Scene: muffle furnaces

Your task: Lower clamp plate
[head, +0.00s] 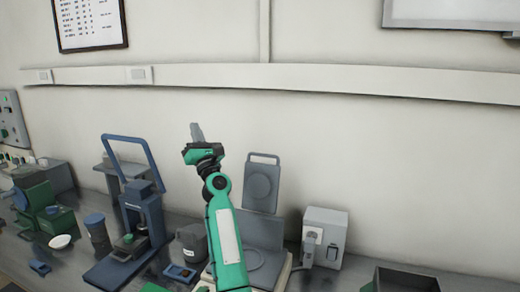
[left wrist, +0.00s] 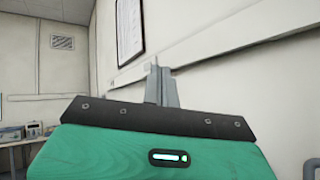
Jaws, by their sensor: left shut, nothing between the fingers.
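A grey hinged device stands on the bench behind my left arm. Its upper plate (head: 262,184), with a round disc and a handle slot at the top, is raised nearly upright. Its lower plate (head: 268,259), with a round disc, lies flat and is partly hidden by my arm. I take the raised plate to be the clamp plate. My left gripper (head: 196,132) is shut and empty, pointing up, above and left of the raised plate and apart from it. The left wrist view shows its closed fingers (left wrist: 160,84) against the wall. My right gripper is not in view.
A blue press (head: 130,215) with a raised loop handle stands left of my arm. A white socket box (head: 325,237) stands right of the device. A dark open bin (head: 405,279) is at lower right. Small containers crowd the left bench.

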